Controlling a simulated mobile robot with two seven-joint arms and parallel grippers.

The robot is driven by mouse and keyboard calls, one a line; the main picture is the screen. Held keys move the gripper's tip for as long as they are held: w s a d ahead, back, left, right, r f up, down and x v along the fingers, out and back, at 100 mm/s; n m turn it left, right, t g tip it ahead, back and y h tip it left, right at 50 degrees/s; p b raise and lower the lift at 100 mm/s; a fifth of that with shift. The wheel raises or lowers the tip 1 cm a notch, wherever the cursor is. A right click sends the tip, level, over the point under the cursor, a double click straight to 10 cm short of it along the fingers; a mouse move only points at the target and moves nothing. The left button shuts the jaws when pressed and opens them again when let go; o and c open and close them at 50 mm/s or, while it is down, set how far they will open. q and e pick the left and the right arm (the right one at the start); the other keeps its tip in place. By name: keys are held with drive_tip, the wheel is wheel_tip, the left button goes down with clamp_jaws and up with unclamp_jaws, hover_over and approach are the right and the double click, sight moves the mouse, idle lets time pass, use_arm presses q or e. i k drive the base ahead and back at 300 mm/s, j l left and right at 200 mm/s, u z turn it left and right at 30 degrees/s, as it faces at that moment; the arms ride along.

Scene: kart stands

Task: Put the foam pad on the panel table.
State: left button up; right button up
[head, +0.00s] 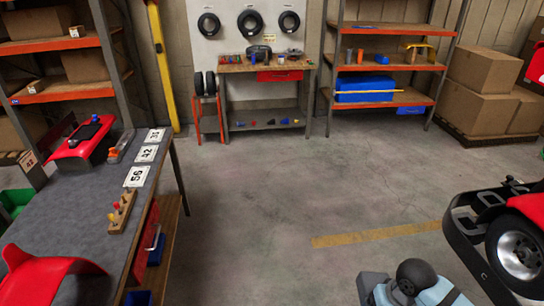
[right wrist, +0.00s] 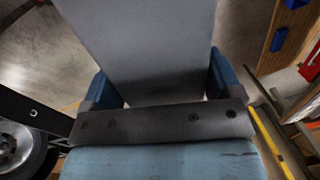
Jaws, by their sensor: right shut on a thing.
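The foam pad (right wrist: 138,40) is a flat grey slab in the right wrist view, reaching up out of the top of the picture. My right gripper (right wrist: 160,88) is shut on it, with one blue finger at each side edge. The panel table (head: 80,218) stands at the left in the head view, with a dark grey top, red panels and number cards. In the head view part of my right arm shows at the bottom right, but the pad and the jaws do not. My left gripper is not in view.
On the panel table are a red panel (head: 80,148), another red panel (head: 45,275), a wooden block with coloured pegs (head: 122,212) and the number cards (head: 147,153). Bare top lies between them. A kart (head: 515,245) stands at the right. The middle floor is clear.

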sight(80, 222)
drive_tip(key=i+j+u, duration=0.1)
drive_tip(key=i+u, duration=0.25)
drive_tip(key=u, duration=0.15)
drive_tip(key=i+u, duration=0.45)
drive_tip(key=i+l+u, duration=0.15)
drive_tip(key=u, duration=0.35)
drive_tip(key=i+l+u, duration=0.3)
drive_tip(key=u, duration=0.15)
drive_tip(key=i+l+u, duration=0.35)
drive_tip(key=u, duration=0.15)
drive_tip(key=i+l+u, duration=0.15)
drive_tip(key=l+u, duration=0.35)
drive_tip(key=i+l+u, duration=0.1)
drive_tip(key=l+u, duration=0.85)
drive_tip(key=l, duration=0.15)
